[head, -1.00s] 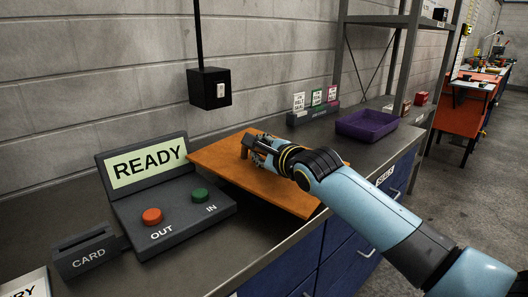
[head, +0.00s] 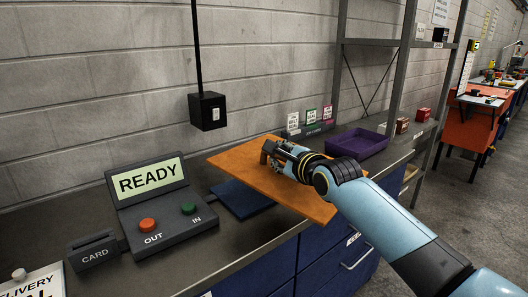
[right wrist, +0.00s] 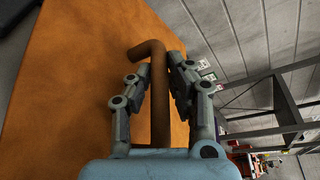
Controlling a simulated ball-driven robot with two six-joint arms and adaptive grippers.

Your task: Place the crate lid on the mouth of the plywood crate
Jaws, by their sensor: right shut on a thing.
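The crate lid is an orange-brown board (head: 238,163) in the head view, held over the counter and reaching past its front edge. My right gripper (head: 276,152) is shut on the lid's bar handle. In the right wrist view, the brown bent handle (right wrist: 150,49) stands between the fingers of the right gripper (right wrist: 160,75), with the lid's flat face (right wrist: 70,85) behind it. I see no plywood crate in either view. My left gripper is not in view.
A console (head: 160,215) with a READY screen and two buttons stands left of the lid. A dark blue flat piece (head: 240,198) lies partly under the lid. A purple tray (head: 357,143) and small label stands (head: 308,128) are further back. The grey counter (head: 225,250) is bare in front.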

